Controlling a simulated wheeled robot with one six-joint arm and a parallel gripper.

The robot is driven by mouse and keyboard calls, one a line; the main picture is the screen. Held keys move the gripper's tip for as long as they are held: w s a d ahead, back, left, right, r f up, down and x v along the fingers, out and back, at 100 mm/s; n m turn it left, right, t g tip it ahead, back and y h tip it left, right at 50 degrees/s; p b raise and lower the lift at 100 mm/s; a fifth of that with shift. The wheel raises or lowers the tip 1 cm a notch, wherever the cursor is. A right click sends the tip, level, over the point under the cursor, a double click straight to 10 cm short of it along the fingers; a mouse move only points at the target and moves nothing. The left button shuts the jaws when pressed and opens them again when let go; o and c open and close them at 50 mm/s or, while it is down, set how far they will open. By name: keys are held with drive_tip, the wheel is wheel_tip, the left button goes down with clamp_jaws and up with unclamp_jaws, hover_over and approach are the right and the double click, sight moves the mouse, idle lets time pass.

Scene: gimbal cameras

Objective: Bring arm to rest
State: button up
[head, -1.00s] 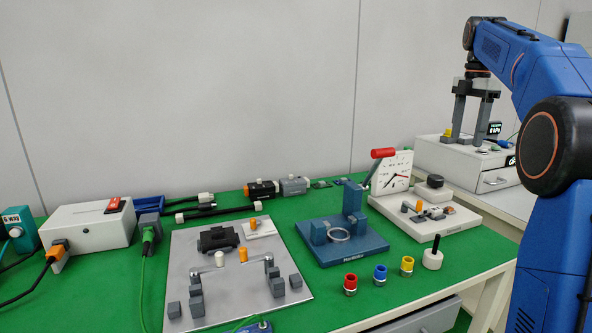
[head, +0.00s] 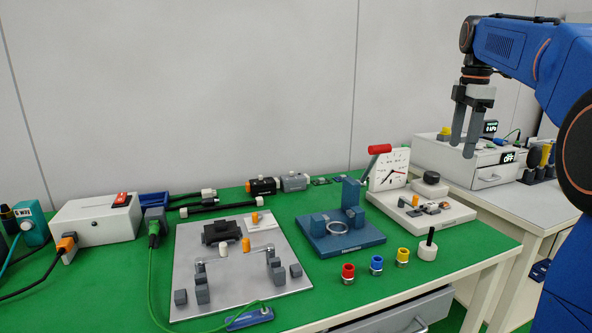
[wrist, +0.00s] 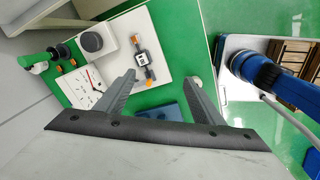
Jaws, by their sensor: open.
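My gripper (head: 464,143) hangs from my blue arm at the upper right of the head view, fingers pointing down. It is open and empty, in the air in front of the white box on the back table. In the wrist view its two dark fingers (wrist: 170,95) stand apart with nothing between them. Beyond them lies the white base with a dial gauge (wrist: 92,92), a black knob and small orange-tipped parts; the same dial gauge (head: 391,170) stands at the right of the green table in the head view.
The green table (head: 300,303) holds a grey metal plate (head: 184,292), a blue fixture (head: 357,240), and red, blue and yellow ringed pieces (head: 377,265). A white box (head: 440,160) with a drawer stands on the right table. A drawer below the green table looks partly open. Air around my gripper is clear.

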drive_tip(key=s+a+f+m+t, duration=0.1)
drive_tip(key=s+a+f+m, duration=0.3)
drive_tip(key=s+f, duration=0.5)
drive_tip(key=s+a+f+m+t, duration=0.1)
drive_tip(key=s+a+f+m, duration=0.4)
drive_tip(key=s+f, duration=0.5)
drive_tip(key=s+a+f+m+t, duration=0.2)
drive_tip(key=s+a+f+m, duration=0.3)
drive_tip(key=s+f, duration=0.5)
drive_tip(key=s+m, duration=0.2)
drive_tip(key=s, duration=0.3)
drive_tip(key=shift+f, duration=0.25)
drive_tip(key=shift+c, duration=0.6)
